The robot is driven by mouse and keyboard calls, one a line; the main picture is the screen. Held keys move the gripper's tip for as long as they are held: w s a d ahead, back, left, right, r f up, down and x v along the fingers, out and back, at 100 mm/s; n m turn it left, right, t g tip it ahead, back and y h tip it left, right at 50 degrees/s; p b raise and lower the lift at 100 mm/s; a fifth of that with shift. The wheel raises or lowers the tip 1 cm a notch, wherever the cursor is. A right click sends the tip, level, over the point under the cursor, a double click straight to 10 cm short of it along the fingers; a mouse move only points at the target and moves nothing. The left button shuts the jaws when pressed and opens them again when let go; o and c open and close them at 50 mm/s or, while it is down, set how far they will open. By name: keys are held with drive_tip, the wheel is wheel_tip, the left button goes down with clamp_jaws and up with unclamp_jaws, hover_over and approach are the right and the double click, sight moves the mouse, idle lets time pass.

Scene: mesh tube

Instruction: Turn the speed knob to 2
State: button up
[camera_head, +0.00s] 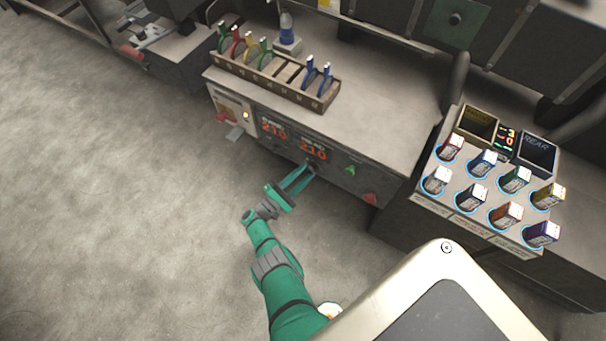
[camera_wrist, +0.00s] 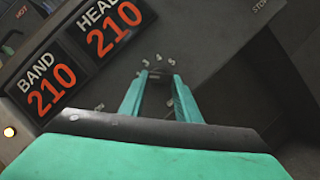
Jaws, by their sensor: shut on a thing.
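The speed knob (camera_wrist: 156,90) is a small dark knob on the front panel of the bench, partly hidden between my fingers. Pale dial numbers, apparently 3, 4 and 5, show around its far side; which number it points to cannot be told. My gripper (camera_wrist: 157,80) is shut on the knob, one green finger on either side. In the head view my gripper (camera_head: 310,171) reaches the panel just below the right-hand red display, and the knob there is too small to make out.
The BAND display (camera_wrist: 48,88) and HEAD display (camera_wrist: 113,30) both read 210. On the panel, a green button (camera_head: 351,171) and a red button (camera_head: 370,198) sit to the right. A rack (camera_head: 272,83) of coloured tools stands on the bench. A console (camera_head: 470,190) with several cartons stands at right.

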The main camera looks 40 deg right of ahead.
drive_tip(key=shift+s, duration=0.15)
drive_tip(key=o, duration=1)
drive_tip(key=shift+o, duration=0.2)
drive_tip(key=r+v, duration=0.3)
drive_tip(key=v, duration=1.3)
drive_tip(key=shift+a, duration=0.75)
drive_tip(key=shift+s+f, duration=0.1)
drive_tip(key=shift+f, duration=0.05)
